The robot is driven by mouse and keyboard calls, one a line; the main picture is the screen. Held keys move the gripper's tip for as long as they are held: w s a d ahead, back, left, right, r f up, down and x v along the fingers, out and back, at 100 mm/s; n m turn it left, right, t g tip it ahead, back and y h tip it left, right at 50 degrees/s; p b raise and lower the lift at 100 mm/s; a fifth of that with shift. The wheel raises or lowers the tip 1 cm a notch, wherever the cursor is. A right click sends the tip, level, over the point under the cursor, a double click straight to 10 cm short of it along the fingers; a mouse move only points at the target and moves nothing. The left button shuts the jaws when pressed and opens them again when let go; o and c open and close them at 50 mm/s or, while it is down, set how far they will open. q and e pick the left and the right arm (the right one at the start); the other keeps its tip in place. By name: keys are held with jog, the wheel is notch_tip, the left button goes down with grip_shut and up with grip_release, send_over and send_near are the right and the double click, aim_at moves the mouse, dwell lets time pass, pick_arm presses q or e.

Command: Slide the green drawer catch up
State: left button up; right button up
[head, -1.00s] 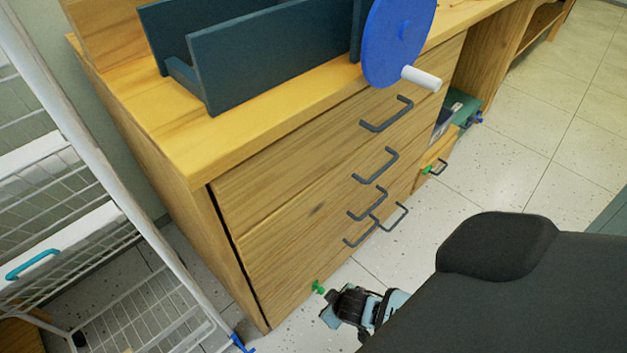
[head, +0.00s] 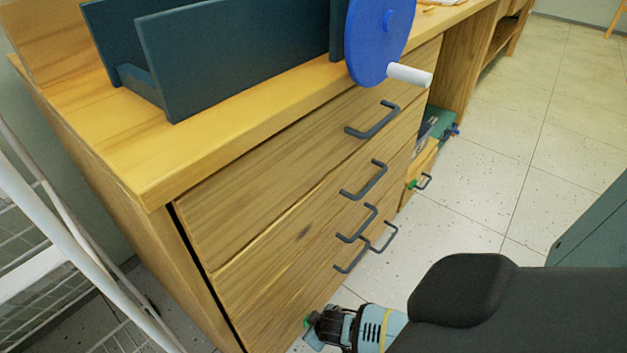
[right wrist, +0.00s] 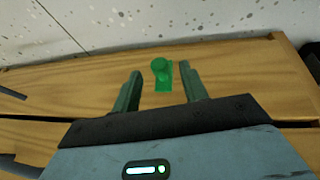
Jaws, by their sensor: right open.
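The green drawer catch (head: 309,320) is a small knob on a plate, low on the front of the wooden cabinet's bottom drawer. In the right wrist view the catch (right wrist: 161,73) lies between the two fingertips of my right gripper (right wrist: 160,70), with a visible gap on either side. My right gripper (head: 314,330) is open at the drawer front and partly covers the catch in the head view. I cannot tell how deep the fingers reach around the knob. My left gripper is out of view.
Dark handles (head: 366,182) stick out from the drawers above. A blue wheel with a white crank (head: 380,40) overhangs the wooden top. A white wire rack (head: 45,215) stands at the left. A smaller drawer with another green catch (head: 412,184) is farther back.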

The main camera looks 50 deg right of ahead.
jog(key=shift+w+d+f+b, duration=0.1)
jog(key=shift+w+f+b, duration=0.25)
jog(key=shift+f, duration=0.3)
grip_shut()
